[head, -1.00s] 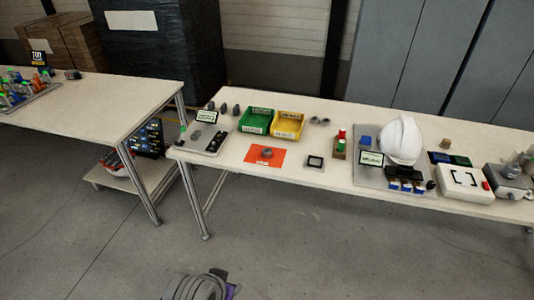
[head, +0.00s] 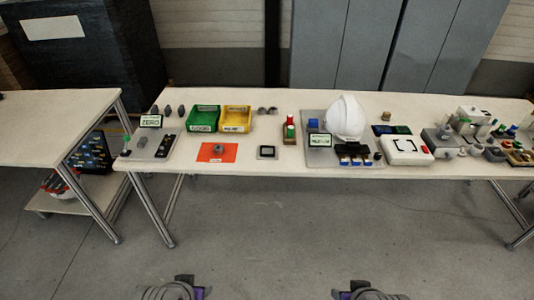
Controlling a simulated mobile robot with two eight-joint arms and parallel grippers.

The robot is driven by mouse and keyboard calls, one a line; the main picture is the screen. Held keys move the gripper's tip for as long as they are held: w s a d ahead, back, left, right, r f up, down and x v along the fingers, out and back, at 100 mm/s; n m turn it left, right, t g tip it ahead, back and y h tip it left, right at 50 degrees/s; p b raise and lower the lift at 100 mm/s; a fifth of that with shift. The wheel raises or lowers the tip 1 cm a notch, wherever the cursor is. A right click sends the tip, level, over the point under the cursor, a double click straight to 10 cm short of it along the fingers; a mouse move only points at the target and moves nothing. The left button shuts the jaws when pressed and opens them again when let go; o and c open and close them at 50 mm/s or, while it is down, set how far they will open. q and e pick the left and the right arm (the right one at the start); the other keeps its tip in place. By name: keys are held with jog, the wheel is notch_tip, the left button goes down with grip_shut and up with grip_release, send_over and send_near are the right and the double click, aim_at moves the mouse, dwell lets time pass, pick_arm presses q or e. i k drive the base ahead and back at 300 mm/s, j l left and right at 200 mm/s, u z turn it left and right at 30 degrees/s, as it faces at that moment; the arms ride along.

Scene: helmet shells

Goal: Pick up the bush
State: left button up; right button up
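A small grey round part (head: 218,149), which looks like the bush, sits on an orange mat (head: 230,156) near the front edge of the long table, left of centre. It is too small to make out in detail. Two more small grey round parts (head: 267,110) stand behind, right of the yellow bin. Only ribbed parts of my two arms show at the bottom edge of the view, left and right of centre, far in front of the table. No gripper fingers can be seen on either arm.
The long table (head: 280,168) holds a green bin (head: 204,118), a yellow bin (head: 236,119), a black-framed square (head: 267,152), a white helmet shell (head: 345,117) and a white box (head: 406,150). Another table (head: 60,130) stands at the left. The floor in front is clear.

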aim_at(218, 149)
jog(key=i+j, duration=0.2)
jog(key=i, duration=0.35)
jog(key=i+j, duration=0.2)
jog(key=i, duration=0.35)
jog(key=i+j, duration=0.15)
jog(key=i, duration=0.35)
jog(key=j+u, duration=0.05)
